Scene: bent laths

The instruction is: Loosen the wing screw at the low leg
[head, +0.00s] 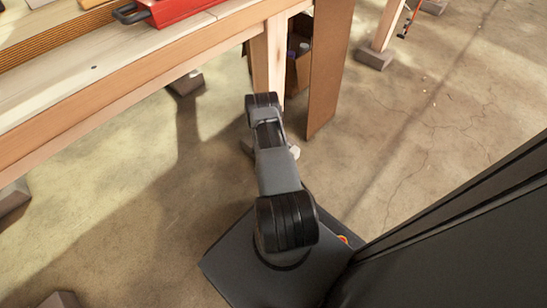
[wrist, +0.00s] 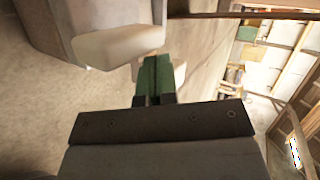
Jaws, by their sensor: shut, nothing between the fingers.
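In the wrist view my gripper (wrist: 158,65) has its green fingers together, with nothing seen between them. A pale, rounded piece (wrist: 118,45), which looks like a wing of the wing screw, lies just left of and beyond the fingertips. Another pale bit (wrist: 179,74) shows to their right. The fingertips appear close to these pieces; whether they touch, I cannot tell. The screw's middle is hidden behind the fingers. In the head view my arm covers the gripper. A wooden leg (head: 268,62) stands under the bench beyond my arm.
Another leg stands on a grey block (head: 373,59) at the upper right. Concrete floor lies open left and right of my arm.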

